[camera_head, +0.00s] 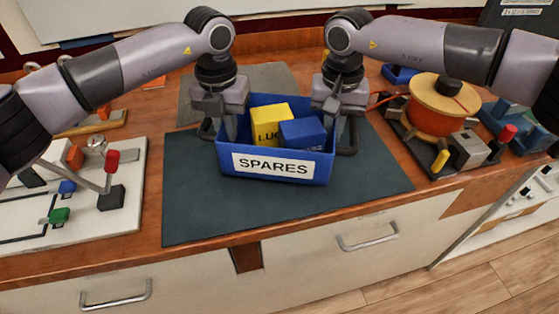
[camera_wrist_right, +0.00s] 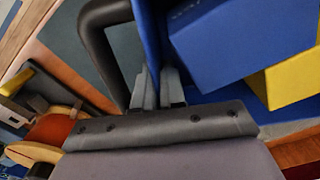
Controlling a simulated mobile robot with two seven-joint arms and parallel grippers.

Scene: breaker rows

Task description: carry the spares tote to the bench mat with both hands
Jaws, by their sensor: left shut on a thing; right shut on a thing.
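The spares tote (camera_head: 222,160) is a blue open box with a white SPARES label, holding a yellow box (camera_head: 268,122) and a blue box (camera_head: 302,133). It is over the middle of the dark bench mat (camera_head: 195,212) and looks level; I cannot tell whether its base touches the mat. My left gripper (camera_head: 230,130) is shut on the tote's left side. My right gripper (camera_head: 331,118) is shut on its right side, by a dark loop handle (camera_head: 349,138). The right wrist view shows the right fingers (camera_wrist_right: 158,88) closed at the blue wall (camera_wrist_right: 150,40).
A grey mat (camera_head: 198,103) lies behind the tote. A white board (camera_head: 90,220) with levers and colored blocks is at the left. An orange reel (camera_head: 437,112) and a tool board stand at the right. The bench's front edge is near, above drawers with handles.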

